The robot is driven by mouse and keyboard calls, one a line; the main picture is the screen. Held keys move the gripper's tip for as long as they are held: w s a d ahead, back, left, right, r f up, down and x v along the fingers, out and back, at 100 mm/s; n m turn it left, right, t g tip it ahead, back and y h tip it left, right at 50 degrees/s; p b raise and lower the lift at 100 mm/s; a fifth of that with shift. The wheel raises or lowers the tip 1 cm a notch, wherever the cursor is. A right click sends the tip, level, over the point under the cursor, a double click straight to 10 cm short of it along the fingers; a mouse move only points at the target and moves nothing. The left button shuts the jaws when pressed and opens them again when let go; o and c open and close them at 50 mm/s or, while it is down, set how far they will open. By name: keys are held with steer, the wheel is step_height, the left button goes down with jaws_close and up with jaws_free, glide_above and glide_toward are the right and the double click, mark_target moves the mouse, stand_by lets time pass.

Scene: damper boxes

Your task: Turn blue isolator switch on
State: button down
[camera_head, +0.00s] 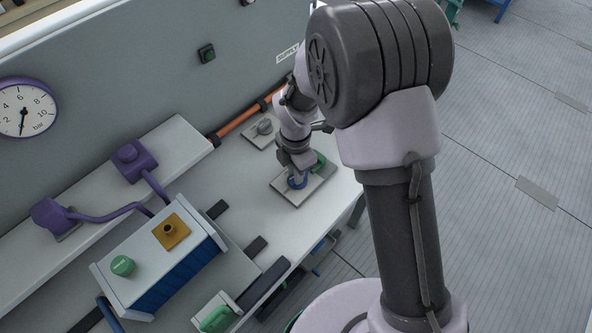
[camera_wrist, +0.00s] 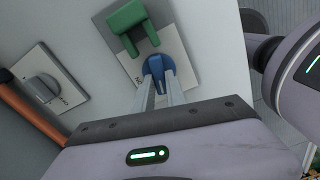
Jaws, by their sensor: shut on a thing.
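The blue isolator switch (camera_head: 297,182) sits on a light plate (camera_head: 290,196) on the white bench top in the head view. In the wrist view the blue switch (camera_wrist: 155,70) stands on its plate (camera_wrist: 178,66), between the tips of my two fingers. My gripper (camera_head: 298,172) reaches down onto it and is shut on its handle; the gripper also shows in the wrist view (camera_wrist: 158,78). A green bracket-shaped part (camera_wrist: 132,26) is on the same plate beside the switch. The switch's markings are mostly hidden, so its setting cannot be told.
A grey rotary knob (camera_wrist: 42,88) on its own plate is close by, next to an orange pipe (camera_wrist: 25,113). A blue-sided box (camera_head: 165,255) with a green button stands at lower left. Purple fittings (camera_head: 133,160) and a gauge (camera_head: 24,107) are further left.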

steer(key=m, duration=0.3)
steer(key=shift+w+a+m+p, duration=0.1)
steer(key=shift+m+p, duration=0.2)
steer(key=shift+p, duration=0.05)
steer(key=m, duration=0.3)
steer(key=shift+m, duration=0.3)
steer(key=m, duration=0.4)
steer(key=shift+w, duration=0.2)
steer(key=shift+m, duration=1.9)
steer(key=c, duration=1.4)
jaws_free()
steer(key=shift+o, duration=0.2)
steer(key=shift+r, duration=0.1)
